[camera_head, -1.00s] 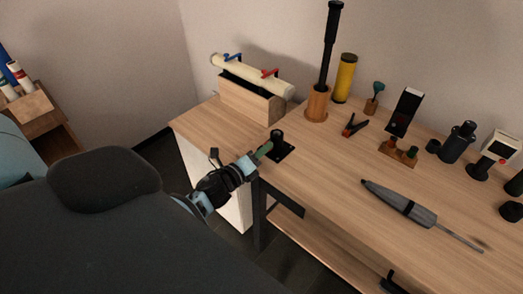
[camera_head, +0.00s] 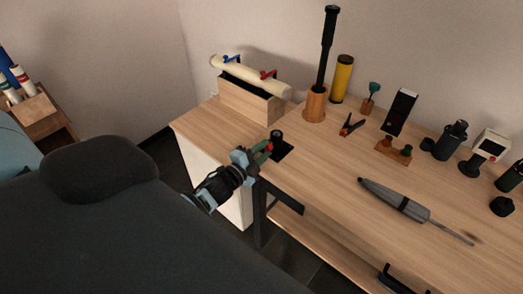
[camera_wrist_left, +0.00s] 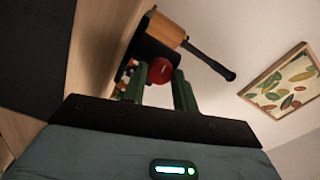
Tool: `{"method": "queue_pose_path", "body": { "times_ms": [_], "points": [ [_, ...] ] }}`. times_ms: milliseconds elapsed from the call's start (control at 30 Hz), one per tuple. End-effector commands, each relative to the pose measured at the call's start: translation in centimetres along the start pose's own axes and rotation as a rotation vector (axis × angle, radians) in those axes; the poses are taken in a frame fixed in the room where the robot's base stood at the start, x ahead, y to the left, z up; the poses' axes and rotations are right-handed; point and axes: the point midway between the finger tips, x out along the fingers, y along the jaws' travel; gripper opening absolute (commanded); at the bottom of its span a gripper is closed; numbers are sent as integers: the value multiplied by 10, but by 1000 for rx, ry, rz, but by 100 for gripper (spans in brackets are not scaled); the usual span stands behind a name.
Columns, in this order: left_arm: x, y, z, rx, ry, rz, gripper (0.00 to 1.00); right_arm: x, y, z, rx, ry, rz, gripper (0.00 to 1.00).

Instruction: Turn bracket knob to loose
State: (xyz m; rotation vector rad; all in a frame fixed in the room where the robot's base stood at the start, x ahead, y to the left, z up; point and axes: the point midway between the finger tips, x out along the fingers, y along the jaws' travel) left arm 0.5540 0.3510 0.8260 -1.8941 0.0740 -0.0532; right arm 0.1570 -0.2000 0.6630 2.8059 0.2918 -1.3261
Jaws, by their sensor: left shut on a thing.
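The bracket is a dark upright piece (camera_head: 277,136) on a black plate (camera_head: 284,151) at the near-left edge of the wooden table. Its knob is red (camera_head: 269,147) and shows as a round red ball in the left wrist view (camera_wrist_left: 161,70). My left gripper (camera_head: 264,150) reaches in from the left at the bracket, its green fingers shut on the red knob. In the left wrist view the fingers (camera_wrist_left: 160,82) stand on either side of the knob. The knob's marking or angle is too small to read. My right gripper is not in view.
A long black-handled tool stands in a wooden holder (camera_head: 315,104) behind the bracket, beside a yellow cylinder (camera_head: 342,78). A cream tube (camera_head: 250,77) lies on a wooden box at the back left. A grey pointed tool (camera_head: 403,206) lies to the right. Tabletop between is clear.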

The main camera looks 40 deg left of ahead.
Motion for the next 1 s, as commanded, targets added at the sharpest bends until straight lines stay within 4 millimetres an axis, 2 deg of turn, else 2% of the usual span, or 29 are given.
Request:
{"method": "queue_pose_path", "body": {
  "times_ms": [400, 933, 967, 1000],
  "points": [
    [0, 0, 0, -179, 0, 0, 6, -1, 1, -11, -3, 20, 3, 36],
    [0, 0, 0, -201, 1, 0, 6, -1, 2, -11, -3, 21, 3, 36],
    [0, 0, 0, -201, 1, 0, 30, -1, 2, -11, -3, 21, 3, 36],
    [0, 0, 0, -201, 1, 0, 35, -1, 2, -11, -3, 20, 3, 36]
  ]
}}
